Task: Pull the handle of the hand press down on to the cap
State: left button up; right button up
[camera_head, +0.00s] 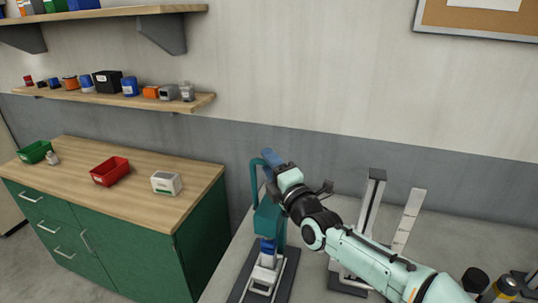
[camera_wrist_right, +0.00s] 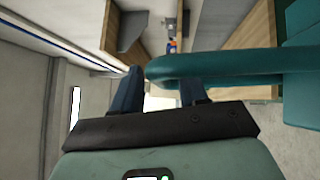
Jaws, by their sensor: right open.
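The teal hand press (camera_head: 268,222) stands on a dark base at the front of the grey bench. Its teal handle (camera_head: 256,178) is raised and bends over at the top. A small blue piece (camera_head: 267,249), perhaps the cap, sits under the press head above a pale holder. My right gripper (camera_head: 271,160) is at the handle's top, its blue fingers open. In the right wrist view the handle's bar (camera_wrist_right: 230,65) runs across the fingertips, its end near the left finger; whether it touches a finger I cannot tell. My left gripper is not in view.
A grey upright stand (camera_head: 372,200) and a pale slanted strip (camera_head: 408,222) stand right of the press, behind my right arm. A green cabinet (camera_head: 205,235) with a wooden top is at left. A wall shelf (camera_head: 200,103) holds small containers.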

jog(key=shift+w+a, duration=0.25)
jog(key=shift+w, duration=0.25)
jog(key=shift+s, duration=0.1)
